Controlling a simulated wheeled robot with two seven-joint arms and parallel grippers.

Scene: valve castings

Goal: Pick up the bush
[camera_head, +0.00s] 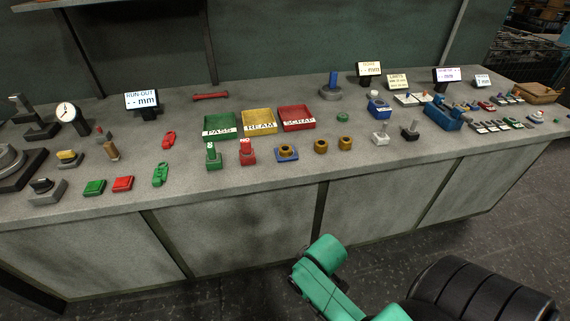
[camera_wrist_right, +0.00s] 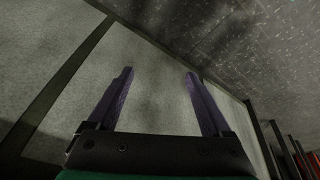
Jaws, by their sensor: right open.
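Two short brass-coloured bushes stand on the bench, a left one (camera_head: 320,146) and a right one (camera_head: 345,142), just in front of the red tray. A third brass-coloured ring (camera_head: 287,150) sits in a small blue holder (camera_head: 280,158) to their left. My right gripper (camera_wrist_right: 159,73) is open and empty in the right wrist view, with its fingers wide apart before the bench's grey front panels. No bush shows in that view. In the head view my green right arm is low, in front of the bench, and its gripper does not show. My left gripper is in neither view.
Green (camera_head: 221,136), yellow (camera_head: 259,132) and red (camera_head: 297,129) trays lie behind the bushes. Green (camera_head: 213,157) and red (camera_head: 248,155) upright gauges stand left of the blue holder. Small grey fixtures stand right of the bushes. The bench's front strip before them is clear.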

